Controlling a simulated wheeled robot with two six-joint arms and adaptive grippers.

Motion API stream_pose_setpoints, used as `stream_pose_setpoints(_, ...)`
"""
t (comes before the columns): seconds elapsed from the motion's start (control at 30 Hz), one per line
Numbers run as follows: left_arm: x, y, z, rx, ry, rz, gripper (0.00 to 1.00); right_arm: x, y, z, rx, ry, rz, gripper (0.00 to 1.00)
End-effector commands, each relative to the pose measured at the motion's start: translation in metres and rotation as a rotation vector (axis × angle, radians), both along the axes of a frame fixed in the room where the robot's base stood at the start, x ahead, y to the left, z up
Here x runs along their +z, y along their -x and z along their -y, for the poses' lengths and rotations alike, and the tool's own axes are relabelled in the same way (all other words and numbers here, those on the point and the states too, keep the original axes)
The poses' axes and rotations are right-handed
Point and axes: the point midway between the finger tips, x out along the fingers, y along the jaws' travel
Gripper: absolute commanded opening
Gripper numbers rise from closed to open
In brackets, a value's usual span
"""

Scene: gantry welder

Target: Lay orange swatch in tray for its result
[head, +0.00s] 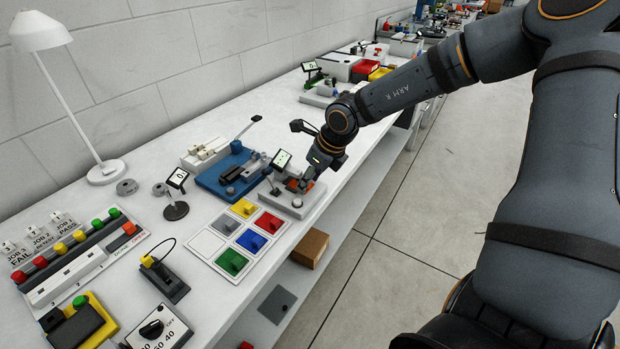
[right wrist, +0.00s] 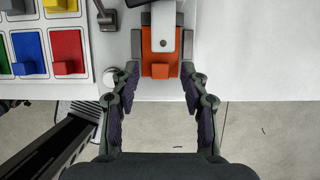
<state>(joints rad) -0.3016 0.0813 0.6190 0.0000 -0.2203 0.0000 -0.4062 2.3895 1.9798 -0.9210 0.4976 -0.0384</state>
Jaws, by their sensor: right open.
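The orange swatch (right wrist: 160,45), with a block-like orange grip (right wrist: 160,71), sits in a small light-grey device at the table's front edge; a pale part overhangs its far end. In the head view the swatch (head: 293,185) is mostly hidden by my right gripper (head: 304,183). My right gripper (right wrist: 160,74) is open, its fingertips on either side of the grip, with gaps showing. A tray-like panel (head: 75,262) at left has white slots, red, yellow and green buttons and signs that seem to read FAIL, RETEST and PASS. My left gripper is not in view.
A swatch board (head: 222,246) with yellow, red, blue and green swatches stands left of the device. A blue fixture (head: 228,178) and small displays are behind. A lamp (head: 104,172), a dial box (head: 158,330) and a black-and-yellow tool (head: 165,280) stand at left.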

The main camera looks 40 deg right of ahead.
Motion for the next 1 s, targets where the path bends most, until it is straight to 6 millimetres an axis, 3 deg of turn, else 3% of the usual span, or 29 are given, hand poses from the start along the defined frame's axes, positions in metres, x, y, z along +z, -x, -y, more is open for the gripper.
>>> stream_pose_setpoints(0.27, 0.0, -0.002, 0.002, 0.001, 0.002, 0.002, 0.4, -0.002, -0.001, 0.0, 0.0, 0.0, 0.0, 0.45)
stream_pose_setpoints(0.6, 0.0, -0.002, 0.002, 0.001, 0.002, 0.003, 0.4, -0.002, -0.001, 0.0, -0.001, 0.0, 0.0, 0.0)
stream_pose_setpoints(1.0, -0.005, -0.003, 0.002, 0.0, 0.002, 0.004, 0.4, -0.002, 0.013, 0.005, 0.001, -0.009, -0.004, 0.0)
